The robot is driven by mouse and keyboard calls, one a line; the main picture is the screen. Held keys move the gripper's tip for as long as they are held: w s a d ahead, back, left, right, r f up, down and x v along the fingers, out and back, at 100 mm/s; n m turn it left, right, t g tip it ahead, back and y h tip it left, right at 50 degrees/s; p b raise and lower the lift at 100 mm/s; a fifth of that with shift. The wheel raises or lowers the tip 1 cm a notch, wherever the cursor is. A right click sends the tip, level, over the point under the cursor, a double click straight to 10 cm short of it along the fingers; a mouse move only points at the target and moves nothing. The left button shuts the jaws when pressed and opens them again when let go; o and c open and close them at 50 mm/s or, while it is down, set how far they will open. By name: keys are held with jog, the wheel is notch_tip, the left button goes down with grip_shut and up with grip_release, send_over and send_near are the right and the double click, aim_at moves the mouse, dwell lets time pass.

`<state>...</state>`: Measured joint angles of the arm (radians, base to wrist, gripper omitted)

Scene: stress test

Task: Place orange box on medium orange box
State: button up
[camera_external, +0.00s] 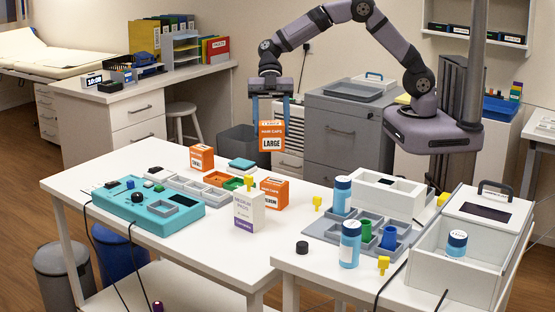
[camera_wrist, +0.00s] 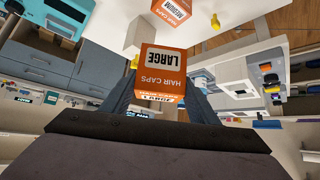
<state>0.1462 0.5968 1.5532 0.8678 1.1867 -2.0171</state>
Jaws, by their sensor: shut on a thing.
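My gripper (camera_external: 271,108) is shut on the large orange box (camera_external: 271,136), labelled LARGE, and holds it in the air above the white table. The held box also shows in the wrist view (camera_wrist: 162,73) between my fingers. The medium orange box (camera_external: 274,194) stands upright on the table, below and apart from the held box; its label is partly covered by a white box in front. It also shows at the top of the wrist view (camera_wrist: 172,10). A third orange box (camera_external: 201,158) stands farther back to the left.
A white and purple box (camera_external: 249,211) stands just in front of the medium box. Grey trays (camera_external: 215,179) and a teal panel (camera_external: 150,207) lie to the left. Yellow pieces (camera_external: 317,202) and blue-capped bottles (camera_external: 350,243) stand to the right. Bare table lies at the front left.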

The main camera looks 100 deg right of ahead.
jog(key=shift+s+a+r+n+g, duration=0.1)
jog(key=shift+s+n+g, duration=0.2)
jog(key=shift+n, duration=0.4)
jog(key=p, duration=0.4)
send_over(273, 180)
jog(key=shift+s+f, duration=0.1)
jog(key=shift+f, duration=4.95)
jog(key=shift+f, duration=0.15)
jog(key=o, duration=1)
jog(key=shift+o, duration=0.2)
